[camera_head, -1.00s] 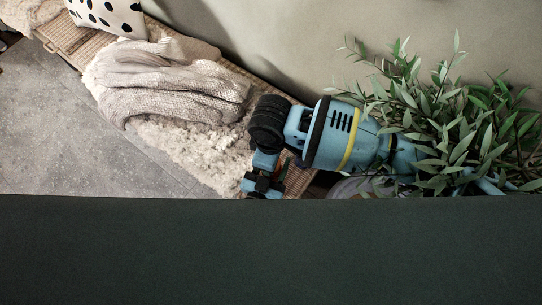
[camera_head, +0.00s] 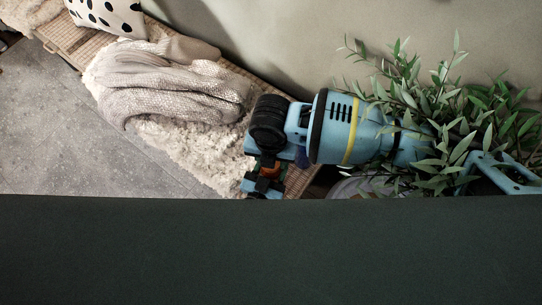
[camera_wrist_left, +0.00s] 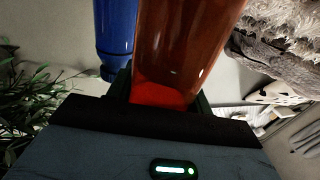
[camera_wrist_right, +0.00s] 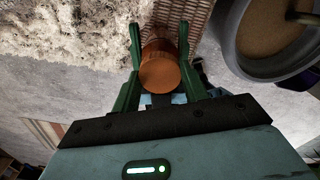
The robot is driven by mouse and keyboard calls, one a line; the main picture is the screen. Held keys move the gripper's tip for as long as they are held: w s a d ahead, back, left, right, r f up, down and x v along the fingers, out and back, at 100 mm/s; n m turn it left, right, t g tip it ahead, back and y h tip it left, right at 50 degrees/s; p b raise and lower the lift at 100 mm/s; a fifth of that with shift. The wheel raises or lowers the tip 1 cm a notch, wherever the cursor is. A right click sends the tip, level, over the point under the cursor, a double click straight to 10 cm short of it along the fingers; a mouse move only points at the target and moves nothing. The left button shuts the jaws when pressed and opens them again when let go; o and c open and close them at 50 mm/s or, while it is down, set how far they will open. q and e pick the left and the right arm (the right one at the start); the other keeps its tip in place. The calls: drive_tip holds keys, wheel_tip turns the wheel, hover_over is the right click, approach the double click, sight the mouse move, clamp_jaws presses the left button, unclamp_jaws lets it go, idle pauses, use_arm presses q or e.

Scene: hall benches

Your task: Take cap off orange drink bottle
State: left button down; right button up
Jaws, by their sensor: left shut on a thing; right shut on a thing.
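The orange drink bottle (camera_wrist_left: 185,45) fills the middle of the left wrist view, with a brighter red-orange part at its near end. My left gripper (camera_wrist_left: 163,95) is shut on it. In the right wrist view a round orange cap (camera_wrist_right: 160,74) shows end-on between the green fingers of my right gripper (camera_wrist_right: 159,35), which is shut on it. Whether cap and bottle are joined is hidden. In the head view only a small orange patch of the bottle (camera_head: 270,172) shows among gripper parts, below the black wrist of my right arm.
A blue bottle (camera_wrist_left: 115,30) is beside the orange one. A wicker bench (camera_head: 300,181) carries a knitted blanket (camera_head: 170,80) and fluffy throw (camera_head: 185,150). A leafy plant (camera_head: 455,110) crowds my right arm. A grey round container (camera_wrist_right: 235,45) is at the upper right.

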drive_tip(key=n, duration=0.3)
drive_tip(key=shift+n, duration=0.3)
drive_tip(key=n, duration=0.4)
drive_tip(key=shift+n, duration=0.3)
drive_tip(key=shift+r, duration=0.4)
drive_tip(key=shift+r, duration=0.7)
drive_tip(key=shift+r, duration=2.05)
use_arm(q)
drive_tip(key=c, duration=0.5)
unclamp_jaws()
